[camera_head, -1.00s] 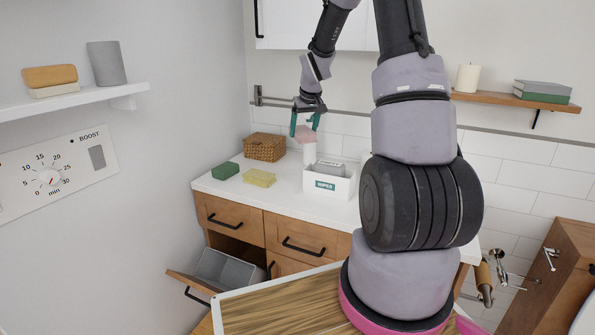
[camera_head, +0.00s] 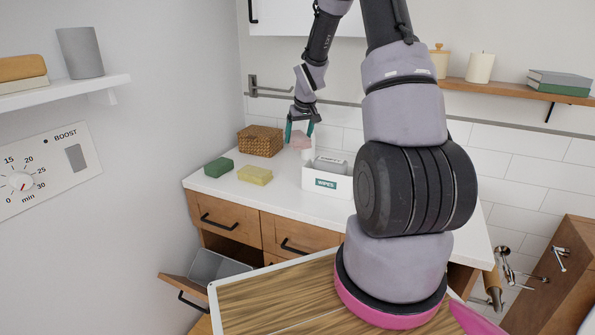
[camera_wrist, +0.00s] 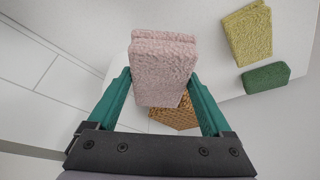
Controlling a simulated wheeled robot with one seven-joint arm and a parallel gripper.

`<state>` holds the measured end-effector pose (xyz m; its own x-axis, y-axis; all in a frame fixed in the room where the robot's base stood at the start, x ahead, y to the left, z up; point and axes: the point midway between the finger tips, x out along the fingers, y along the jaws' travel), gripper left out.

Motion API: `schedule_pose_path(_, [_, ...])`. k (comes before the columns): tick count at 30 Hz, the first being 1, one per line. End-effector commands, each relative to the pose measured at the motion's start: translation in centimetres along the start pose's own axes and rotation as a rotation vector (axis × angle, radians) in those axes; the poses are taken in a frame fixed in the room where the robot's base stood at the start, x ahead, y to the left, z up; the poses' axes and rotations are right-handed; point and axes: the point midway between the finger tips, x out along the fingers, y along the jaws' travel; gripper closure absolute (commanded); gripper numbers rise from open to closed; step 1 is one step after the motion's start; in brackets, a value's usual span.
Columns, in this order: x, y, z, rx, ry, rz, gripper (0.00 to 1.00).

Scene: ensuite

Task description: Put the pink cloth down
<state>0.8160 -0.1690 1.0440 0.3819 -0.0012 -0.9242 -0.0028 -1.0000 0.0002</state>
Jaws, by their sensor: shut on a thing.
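The pink cloth (camera_wrist: 162,66) is a folded, fuzzy block held between the two teal fingers of my gripper (camera_wrist: 160,100) in the wrist view. In the head view, my gripper (camera_head: 300,134) is shut on the pink cloth (camera_head: 301,142) above the back of the white counter (camera_head: 222,187). The cloth hangs between the wicker basket and the white wipes box, and looks clear of the counter top. Part of the cloth is hidden by the fingers.
A wicker basket (camera_head: 260,141), a green sponge (camera_head: 218,167), a yellow cloth (camera_head: 254,175) and a white wipes box (camera_head: 326,179) stand on the counter. Bare counter lies around the yellow cloth. A lower drawer (camera_head: 208,268) is open at left.

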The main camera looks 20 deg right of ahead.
Motion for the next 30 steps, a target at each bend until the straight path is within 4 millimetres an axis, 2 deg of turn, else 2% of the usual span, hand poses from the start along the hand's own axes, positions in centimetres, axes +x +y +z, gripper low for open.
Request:
schedule_pose_path(9, [5.1,-0.1,2.2,0.001,-0.003,-0.001,0.68])
schedule_pose_path(17, [7.1,0.0,3.0,0.0,-0.001,0.0,0.68])
schedule_pose_path(21, [9.0,0.0,3.8,0.001,-0.002,0.0,0.68])
schedule_pose_path(30, [9.5,0.0,3.9,0.001,0.001,0.0,0.68])
